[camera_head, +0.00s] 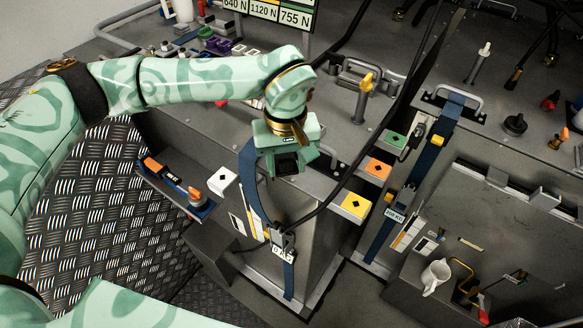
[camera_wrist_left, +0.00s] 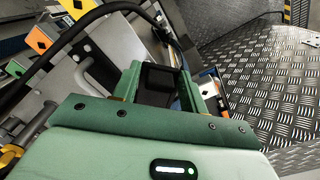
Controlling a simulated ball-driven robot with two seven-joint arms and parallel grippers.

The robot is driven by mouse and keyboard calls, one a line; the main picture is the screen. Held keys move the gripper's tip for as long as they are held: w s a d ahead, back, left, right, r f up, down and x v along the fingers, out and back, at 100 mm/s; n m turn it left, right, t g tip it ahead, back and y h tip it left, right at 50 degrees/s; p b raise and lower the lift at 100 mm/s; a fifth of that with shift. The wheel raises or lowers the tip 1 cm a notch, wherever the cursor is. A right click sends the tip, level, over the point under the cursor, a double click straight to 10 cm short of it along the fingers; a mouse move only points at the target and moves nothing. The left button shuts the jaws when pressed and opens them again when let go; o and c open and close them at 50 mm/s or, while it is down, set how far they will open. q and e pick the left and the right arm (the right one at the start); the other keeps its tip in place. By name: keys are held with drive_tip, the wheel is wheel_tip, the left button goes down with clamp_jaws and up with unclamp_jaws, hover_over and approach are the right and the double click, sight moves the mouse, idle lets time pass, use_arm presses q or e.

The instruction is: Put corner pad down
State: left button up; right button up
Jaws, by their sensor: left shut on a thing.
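My left gripper (camera_head: 287,168) hangs over the top front edge of the middle tank (camera_head: 318,235). It is shut on a dark block, the corner pad (camera_wrist_left: 158,84), which sits between the two green fingers in the wrist view. Mostly the pad's black face shows; whether it touches the tank cannot be told. A blue strap (camera_head: 285,272) curves down the tank front beside the gripper, past a buckle with a small display. My right gripper is not in view.
Square blocks with black diamonds, white (camera_head: 222,181), yellow (camera_head: 354,206), orange (camera_head: 377,167) and green (camera_head: 391,140), surround the gripper. A black cable (camera_head: 335,185) passes close on the right. A tool tray (camera_head: 176,188) is at left. A white jug (camera_head: 436,276) stands lower right.

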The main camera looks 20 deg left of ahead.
sight(290, 183)
use_arm(q)
drive_tip(key=shift+w+f, duration=0.6)
drive_tip(key=shift+f, duration=0.15)
drive_tip(key=f, duration=0.1)
drive_tip(key=f+p, duration=0.1)
drive_tip(key=f, duration=0.1)
drive_tip(key=shift+w+d+f, duration=0.15)
drive_tip(key=shift+w+f, duration=0.05)
drive_tip(key=shift+f, duration=0.15)
drive_tip(key=o, duration=1)
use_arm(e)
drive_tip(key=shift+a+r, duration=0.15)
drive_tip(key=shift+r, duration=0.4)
use_arm(q)
drive_tip(key=shift+r, duration=0.25)
wheel_tip(290, 183, up, 12)
drive_tip(key=shift+f+b, duration=0.15)
drive_tip(key=shift+b, duration=0.7)
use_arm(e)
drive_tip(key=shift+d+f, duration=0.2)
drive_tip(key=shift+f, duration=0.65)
